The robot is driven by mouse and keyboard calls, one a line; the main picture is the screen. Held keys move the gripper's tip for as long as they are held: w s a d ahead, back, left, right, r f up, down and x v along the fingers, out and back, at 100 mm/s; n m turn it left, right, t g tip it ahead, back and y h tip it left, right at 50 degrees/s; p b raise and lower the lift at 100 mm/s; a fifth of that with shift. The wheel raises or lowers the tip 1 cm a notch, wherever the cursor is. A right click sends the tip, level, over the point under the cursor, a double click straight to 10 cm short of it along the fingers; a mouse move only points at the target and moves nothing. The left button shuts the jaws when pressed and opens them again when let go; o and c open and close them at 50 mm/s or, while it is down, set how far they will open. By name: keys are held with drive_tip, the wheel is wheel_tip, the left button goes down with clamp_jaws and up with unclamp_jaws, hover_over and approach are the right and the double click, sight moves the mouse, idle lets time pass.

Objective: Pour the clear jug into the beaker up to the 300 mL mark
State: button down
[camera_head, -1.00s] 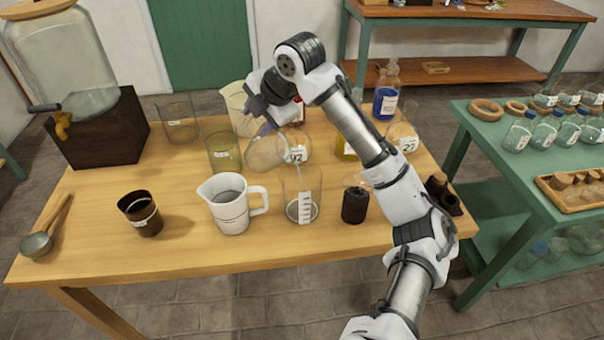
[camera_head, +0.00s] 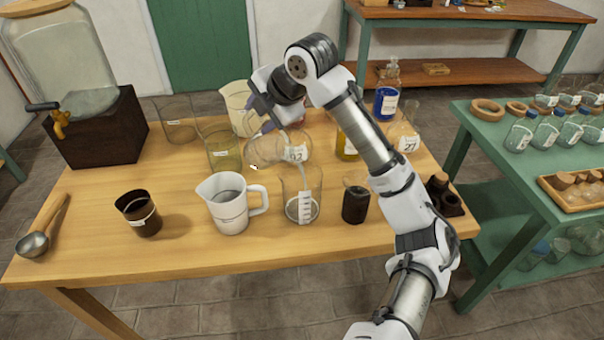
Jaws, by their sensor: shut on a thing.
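My gripper (camera_head: 264,122) is shut on the clear jug (camera_head: 263,151) above the table. The jug is tilted with its mouth toward the right, at the upper left of the beaker. The beaker (camera_head: 302,196) stands upright on the table, clear, with a white graduated strip on its front. A thin pale streak (camera_head: 302,174) runs down from near the jug's mouth into the beaker and looks like a falling stream. The level in the beaker is low, near the bottom, and too small to read against the marks.
A white pitcher (camera_head: 231,207) stands left of the beaker and a dark-filled glass (camera_head: 355,203) stands right of it. A flask labelled 92 (camera_head: 296,153) is close behind. A dark cup (camera_head: 139,214) and a ladle (camera_head: 36,243) are at left. The table's front strip is clear.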

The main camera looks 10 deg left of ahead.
drive_tip(key=shift+s+d+r+t+y+b, duration=0.3)
drive_tip(key=shift+d+r+y+b, duration=0.2)
drive_tip(key=shift+b, duration=0.2)
drive_tip(key=shift+s+d+r+t+y+b, duration=0.2)
drive_tip(key=shift+d+r+t+y+b, duration=0.2)
drive_tip(key=shift+r+y+b, duration=0.25)
idle(2.1)
drive_tip(key=shift+s+d+r+t+y+b, duration=0.3)
drive_tip(key=shift+d+y+b, duration=0.15)
drive_tip(key=shift+b, duration=0.35)
drive_tip(key=shift+s+d+r+t+y+b, duration=0.2)
drive_tip(key=shift+s+d+t+y+b, duration=0.15)
drive_tip(key=shift+b, duration=0.45)
idle(1.5)
drive_tip(key=shift+w, duration=0.15)
